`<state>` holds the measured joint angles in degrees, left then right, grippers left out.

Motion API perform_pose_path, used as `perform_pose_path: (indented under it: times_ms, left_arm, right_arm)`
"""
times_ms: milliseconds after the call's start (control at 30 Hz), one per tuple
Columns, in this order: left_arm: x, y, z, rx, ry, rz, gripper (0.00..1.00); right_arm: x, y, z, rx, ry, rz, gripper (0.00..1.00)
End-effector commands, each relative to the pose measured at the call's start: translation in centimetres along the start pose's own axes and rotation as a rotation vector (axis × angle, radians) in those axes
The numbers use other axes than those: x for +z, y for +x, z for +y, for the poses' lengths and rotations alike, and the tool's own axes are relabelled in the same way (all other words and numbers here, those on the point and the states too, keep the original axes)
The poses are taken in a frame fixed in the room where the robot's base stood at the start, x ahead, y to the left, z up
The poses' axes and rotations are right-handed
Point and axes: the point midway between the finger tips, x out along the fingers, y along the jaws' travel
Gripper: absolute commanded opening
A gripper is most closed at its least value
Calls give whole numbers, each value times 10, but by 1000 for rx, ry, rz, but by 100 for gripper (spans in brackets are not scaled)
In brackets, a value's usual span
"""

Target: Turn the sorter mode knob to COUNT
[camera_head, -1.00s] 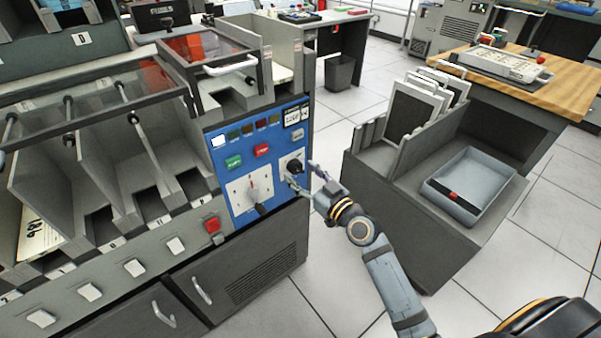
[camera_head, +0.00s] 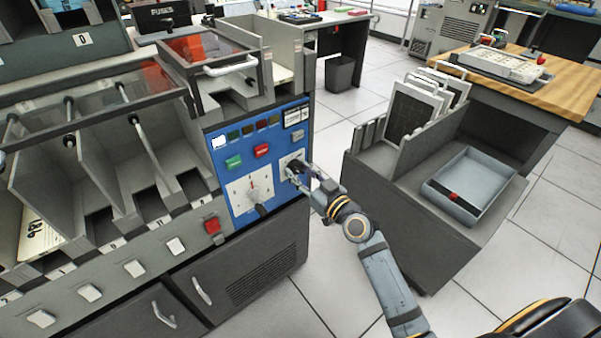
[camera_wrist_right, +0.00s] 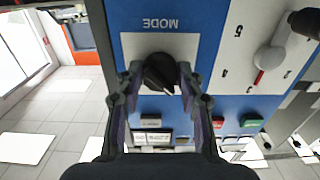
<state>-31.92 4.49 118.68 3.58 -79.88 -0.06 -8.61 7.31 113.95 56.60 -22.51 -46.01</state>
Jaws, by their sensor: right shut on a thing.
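The black mode knob (camera_wrist_right: 160,72) sits on a white plate under the word MODE, which appears upside down in the right wrist view. In the head view the plate (camera_head: 285,160) is on the right side of the blue control panel (camera_head: 226,147). My right gripper (camera_wrist_right: 158,76) is shut on the knob, with one finger on each side of it. In the head view my right gripper (camera_head: 297,174) partly hides the knob. The knob's position labels cannot be read. My left gripper is not in view.
A larger dial (camera_head: 251,194) with a dark handle is left of the knob. Green (camera_head: 233,162) and red (camera_head: 262,150) buttons sit above it, and a red button (camera_head: 212,225) is lower left. A grey cart (camera_head: 400,225) with a tray (camera_head: 470,183) stands to the right.

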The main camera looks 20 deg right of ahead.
Motion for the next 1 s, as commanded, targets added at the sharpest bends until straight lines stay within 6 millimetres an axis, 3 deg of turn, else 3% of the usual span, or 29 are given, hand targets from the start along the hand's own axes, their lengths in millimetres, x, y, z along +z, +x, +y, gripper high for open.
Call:
perform_pose_path:
  times_ms: [267, 567, 1000]
  left_arm:
    - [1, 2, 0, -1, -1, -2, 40]
    - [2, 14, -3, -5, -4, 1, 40]
    - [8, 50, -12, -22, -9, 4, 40]
  right_arm:
    - [0, 0, 0, -1, 128, 0, 6]
    - [-1, 0, -1, -1, 398, 0, 6]
    - [-2, 0, -2, 0, 818, 0, 6]
